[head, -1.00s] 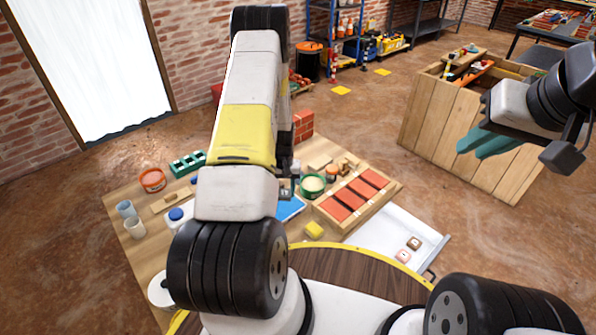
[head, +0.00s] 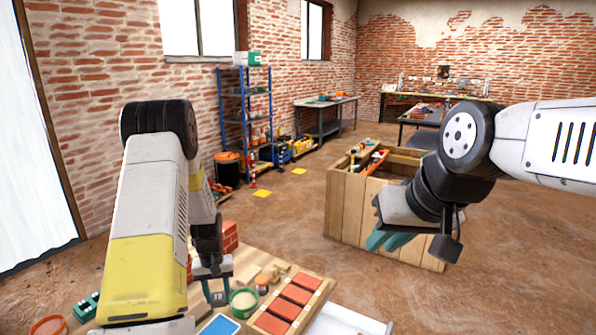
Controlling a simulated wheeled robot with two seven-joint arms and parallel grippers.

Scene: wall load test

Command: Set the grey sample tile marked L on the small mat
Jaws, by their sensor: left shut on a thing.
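My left gripper (head: 216,297) hangs over the far part of the wooden table, left of the green-rimmed tub (head: 243,301). It is shut on a small greyish thing between its teal fingers; no marking can be read on it. A flat blue rectangle with a pale edge (head: 219,327) lies just below and nearer than the gripper, cut by the frame's bottom; I cannot tell whether it is the small mat. No letter L can be made out. My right gripper (head: 386,240), with teal fingers, is raised in front of the wooden crate, away from the table; its opening is unclear.
A wooden rack with red blocks (head: 297,293) stands right of the tub. Red bricks (head: 230,238) stand behind the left gripper. A large wooden crate (head: 345,205) stands at the right. Blue shelving (head: 246,115) stands by the wall. Open floor lies between table and crate.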

